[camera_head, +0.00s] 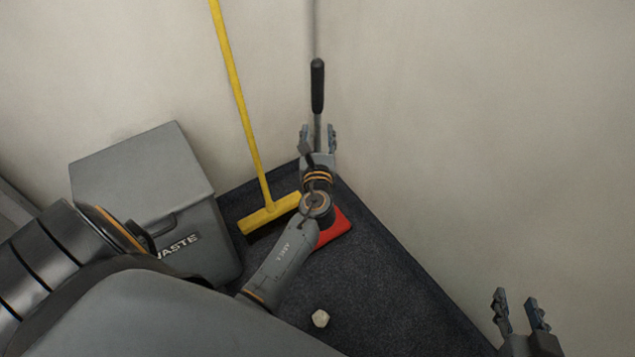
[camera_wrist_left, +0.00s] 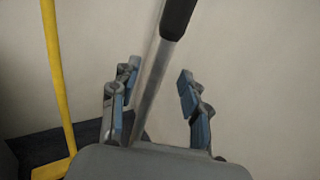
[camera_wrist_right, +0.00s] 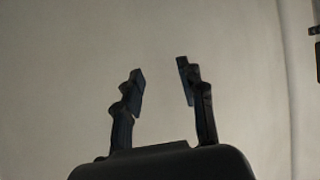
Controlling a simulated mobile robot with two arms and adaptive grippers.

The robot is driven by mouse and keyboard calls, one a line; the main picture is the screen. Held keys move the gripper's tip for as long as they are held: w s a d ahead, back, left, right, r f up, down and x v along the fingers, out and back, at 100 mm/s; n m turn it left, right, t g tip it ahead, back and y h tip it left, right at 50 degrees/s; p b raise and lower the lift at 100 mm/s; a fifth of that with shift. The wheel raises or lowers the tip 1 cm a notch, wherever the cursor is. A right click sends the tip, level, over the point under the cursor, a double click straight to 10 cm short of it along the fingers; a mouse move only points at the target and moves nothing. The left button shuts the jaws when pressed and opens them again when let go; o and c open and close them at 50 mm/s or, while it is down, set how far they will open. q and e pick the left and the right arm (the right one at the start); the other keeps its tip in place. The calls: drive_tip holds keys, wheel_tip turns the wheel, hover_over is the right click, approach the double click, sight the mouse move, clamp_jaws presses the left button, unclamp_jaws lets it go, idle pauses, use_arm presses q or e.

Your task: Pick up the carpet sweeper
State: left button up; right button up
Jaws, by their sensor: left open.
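The carpet sweeper stands upright in the corner, with a red head (camera_head: 333,230) on the floor and a thin grey pole with a black grip (camera_head: 318,86). My left arm hides part of the head and lower pole. My left gripper (camera_head: 319,133) is open, with its fingers on either side of the pole below the black grip. In the left wrist view the pole (camera_wrist_left: 152,90) runs between the open fingers, apart from the right finger. My right gripper (camera_head: 517,299) is open and empty near the right wall.
A yellow broom (camera_head: 241,100) leans on the wall left of the sweeper. A grey waste bin (camera_head: 145,185) stands further left. A small pale object (camera_head: 320,318) lies on the dark carpet (camera_head: 375,285). Walls close in the corner behind and to the right.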

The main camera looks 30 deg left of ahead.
sight(318, 124)
use_arm(q)
drive_tip(key=x, duration=0.4)
drive_tip(key=shift+r+b, duration=0.25)
drive_tip(key=shift+b, duration=0.05)
drive_tip(key=shift+w+a, duration=0.25)
clamp_jaws()
drive_tip(key=shift+r, duration=0.2)
use_arm(e)
drive_tip(key=r, duration=0.1)
drive_tip(key=w+r+t, duration=0.1)
drive_tip(key=a+r+t, duration=0.1)
drive_tip(key=shift+w+y, duration=0.3)
drive_tip(key=shift+w, duration=0.1)
